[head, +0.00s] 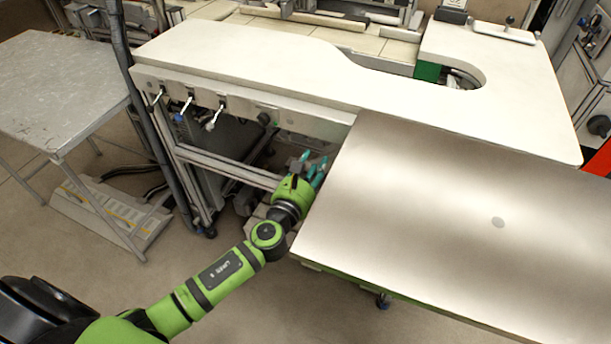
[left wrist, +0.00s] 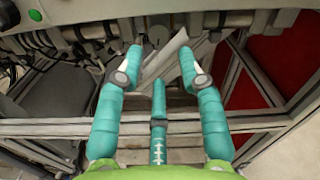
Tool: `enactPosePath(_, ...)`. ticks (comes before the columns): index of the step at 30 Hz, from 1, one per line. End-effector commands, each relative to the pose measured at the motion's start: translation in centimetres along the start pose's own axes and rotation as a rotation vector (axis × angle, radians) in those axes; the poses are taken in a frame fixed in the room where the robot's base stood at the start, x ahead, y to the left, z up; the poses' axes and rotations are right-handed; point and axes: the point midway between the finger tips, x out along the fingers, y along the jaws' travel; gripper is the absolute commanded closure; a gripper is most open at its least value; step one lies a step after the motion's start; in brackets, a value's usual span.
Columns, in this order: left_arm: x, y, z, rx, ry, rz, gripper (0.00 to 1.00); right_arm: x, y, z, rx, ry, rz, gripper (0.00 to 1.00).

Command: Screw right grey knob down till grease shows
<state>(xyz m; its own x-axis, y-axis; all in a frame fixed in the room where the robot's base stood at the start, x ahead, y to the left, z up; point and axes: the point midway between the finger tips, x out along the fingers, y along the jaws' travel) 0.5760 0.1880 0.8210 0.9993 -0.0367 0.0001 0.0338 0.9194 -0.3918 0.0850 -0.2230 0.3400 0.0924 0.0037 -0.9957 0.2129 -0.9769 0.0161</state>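My left gripper (head: 311,166) reaches in below the front edge of the white bench (head: 250,60), close to the left corner of the shiny metal table. Several grey cylindrical parts (left wrist: 207,19) line the underside ahead of the fingers. I see no grease. My right gripper is not in view.
The shiny metal table (head: 430,220) fills the right, close beside my left gripper. Several small levers (head: 187,105) stick out of the bench front. A frame bar (left wrist: 60,128) crosses beneath the fingers.

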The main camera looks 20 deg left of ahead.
Motion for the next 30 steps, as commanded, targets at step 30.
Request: enactPosePath(30,-4.7,1.2,-1.7,-0.058,0.041,0.032,0.61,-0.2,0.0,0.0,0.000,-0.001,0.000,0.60)
